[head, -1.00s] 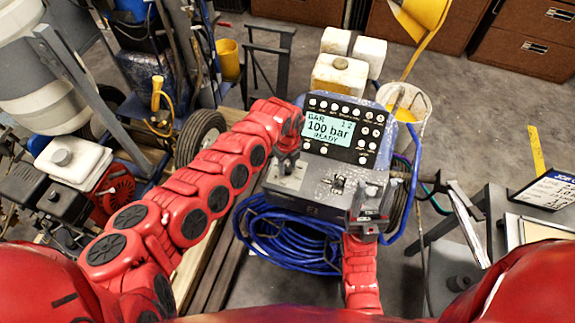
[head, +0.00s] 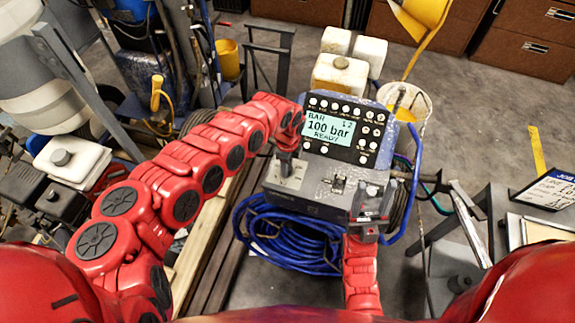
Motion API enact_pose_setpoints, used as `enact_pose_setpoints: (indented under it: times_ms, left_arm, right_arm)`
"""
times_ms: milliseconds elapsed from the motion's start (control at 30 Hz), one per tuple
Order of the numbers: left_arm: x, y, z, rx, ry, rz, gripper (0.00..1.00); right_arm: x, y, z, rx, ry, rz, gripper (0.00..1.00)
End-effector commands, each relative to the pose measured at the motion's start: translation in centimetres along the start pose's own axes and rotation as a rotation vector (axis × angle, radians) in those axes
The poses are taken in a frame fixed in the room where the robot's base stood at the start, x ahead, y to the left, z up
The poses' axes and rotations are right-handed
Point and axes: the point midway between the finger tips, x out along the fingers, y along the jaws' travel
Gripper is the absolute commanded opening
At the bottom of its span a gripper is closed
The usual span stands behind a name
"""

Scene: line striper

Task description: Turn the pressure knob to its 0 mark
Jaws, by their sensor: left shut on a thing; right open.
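The line striper's control panel (head: 343,133) stands in the middle of the head view. Its green display (head: 326,126) reads "100 bar" and "READY". My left gripper (head: 287,172) points down at the left part of the striper's grey deck (head: 318,197), just below and left of the panel. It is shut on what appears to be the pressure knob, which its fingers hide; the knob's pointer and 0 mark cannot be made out. My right gripper (head: 368,222) is open at the deck's right front edge, with nothing seen between its fingers.
A small dark switch (head: 338,184) sits on the deck between my grippers. A coiled blue hose (head: 285,238) hangs below the deck. White containers (head: 340,74) stand behind the panel. A table with a sign (head: 551,189) stands at the right.

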Motion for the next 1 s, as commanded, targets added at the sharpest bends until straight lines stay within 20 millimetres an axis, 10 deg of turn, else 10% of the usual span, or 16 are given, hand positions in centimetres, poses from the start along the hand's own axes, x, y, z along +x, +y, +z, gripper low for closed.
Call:
enact_pose_setpoints:
  times_ms: [1000]
  left_arm:
    - [-0.03, -0.01, -0.02, -0.963, -0.001, 0.0, 0.0]
  right_arm:
    - [0.49, 0.03, -0.08, 0.0, 0.0, 0.0, 0.52]
